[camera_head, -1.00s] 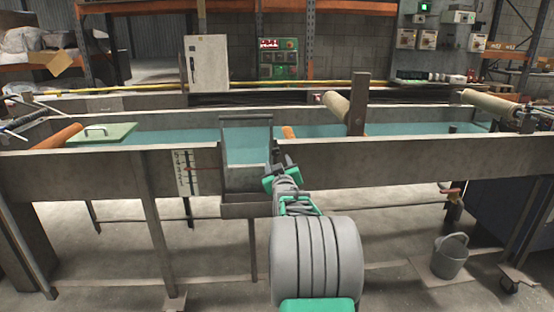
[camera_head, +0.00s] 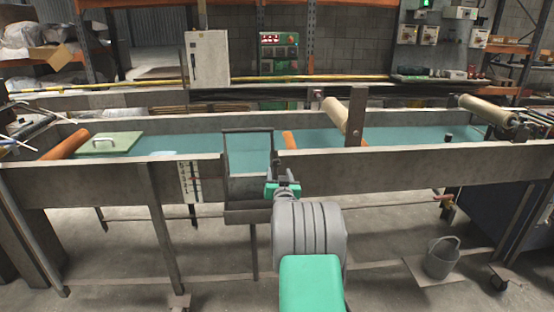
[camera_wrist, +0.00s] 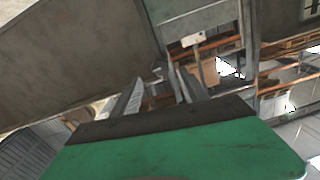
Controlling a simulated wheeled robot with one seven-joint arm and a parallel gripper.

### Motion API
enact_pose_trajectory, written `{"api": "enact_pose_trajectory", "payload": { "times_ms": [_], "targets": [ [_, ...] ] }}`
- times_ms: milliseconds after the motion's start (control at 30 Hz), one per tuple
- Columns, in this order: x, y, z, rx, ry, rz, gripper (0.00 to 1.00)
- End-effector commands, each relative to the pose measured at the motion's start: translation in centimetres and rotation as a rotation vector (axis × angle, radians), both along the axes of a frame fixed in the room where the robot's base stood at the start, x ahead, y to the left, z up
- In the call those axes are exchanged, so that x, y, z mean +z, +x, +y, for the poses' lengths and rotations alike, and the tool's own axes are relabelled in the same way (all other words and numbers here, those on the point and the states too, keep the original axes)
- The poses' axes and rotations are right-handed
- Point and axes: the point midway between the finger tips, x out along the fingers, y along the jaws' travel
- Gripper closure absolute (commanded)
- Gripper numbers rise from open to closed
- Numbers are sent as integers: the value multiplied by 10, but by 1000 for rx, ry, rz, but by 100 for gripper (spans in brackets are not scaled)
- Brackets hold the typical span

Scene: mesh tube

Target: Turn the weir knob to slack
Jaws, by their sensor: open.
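The weir (camera_head: 246,190) is a grey metal box with an upright frame, set in a gap of the trough's front wall in the head view. My gripper (camera_head: 281,166) is in front of the wall, just right of the weir frame. Its green body hides part of the wall behind. In the wrist view my gripper (camera_wrist: 160,80) is open, its two grey fingers apart with nothing seen between them. A small pale plate with a dark dot (camera_wrist: 193,39) shows ahead of the fingers. I cannot clearly make out the weir knob.
The trough wall (camera_head: 400,158) runs right of my gripper. A numbered gauge (camera_head: 189,182) is left of the weir. Tan rollers (camera_head: 340,117) lie across the water. A bucket (camera_head: 442,258) stands on the floor at right. A green board (camera_head: 103,144) sits over the trough.

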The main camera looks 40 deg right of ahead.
Motion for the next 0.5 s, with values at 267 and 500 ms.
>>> {"api": "enact_pose_trajectory", "payload": {
  "times_ms": [267,500],
  "targets": [
    [-1,21,-12,2,54,-42,48],
    [-1,56,-36,2,54,-42,48]
  ]
}}
